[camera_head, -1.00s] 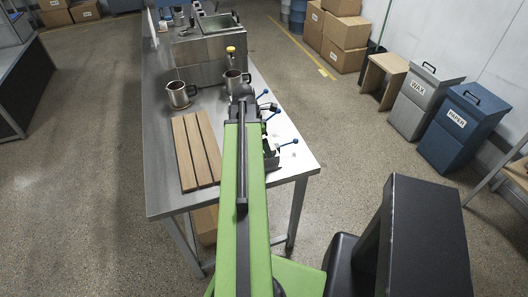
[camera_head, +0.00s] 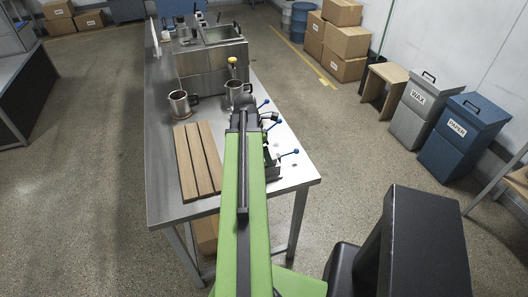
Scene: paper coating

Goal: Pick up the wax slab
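I cannot make out a wax slab for certain. Small pale bits (camera_head: 292,164) lie on the steel table (camera_head: 168,208) by its right edge, too small to identify. A dark fixture with blue-knobbed levers (camera_head: 289,153) stands on the table just right of my arm and is partly hidden by it. My green arm reaches forward over the table. My gripper is hidden beyond the arm's far end, so I see neither its fingers nor anything held.
Brown wooden slats (camera_head: 198,160) lie left of my arm. Two metal mugs, left (camera_head: 180,103) and right (camera_head: 238,92), stand before a steel basin unit (camera_head: 212,60). Grey WAX bin (camera_head: 418,108) and blue PAPER bin (camera_head: 460,138) stand right. Floor between table and bins is clear.

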